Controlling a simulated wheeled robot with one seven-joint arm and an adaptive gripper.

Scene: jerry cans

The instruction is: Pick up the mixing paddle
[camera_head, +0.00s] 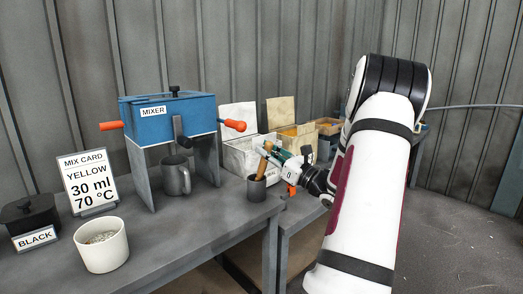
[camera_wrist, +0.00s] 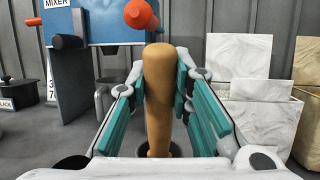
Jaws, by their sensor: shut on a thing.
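The mixing paddle shows as a tan wooden handle (camera_wrist: 158,95) standing upright between my gripper's teal finger pads in the wrist view. In the head view its handle (camera_head: 265,150) rises from a dark grey cup (camera_head: 256,189) near the right edge of the table. My gripper (camera_wrist: 160,95) is shut on the handle; in the head view my gripper (camera_head: 269,158) reaches it from the right, above the cup. The paddle's lower end is hidden in the cup.
A blue mixer (camera_head: 170,118) with orange handles stands left, a metal mug (camera_head: 176,176) under it. A mix card (camera_head: 88,182), a white bowl (camera_head: 102,246) and a black pot (camera_head: 30,218) are further left. Open boxes (camera_head: 245,155) stand behind my gripper.

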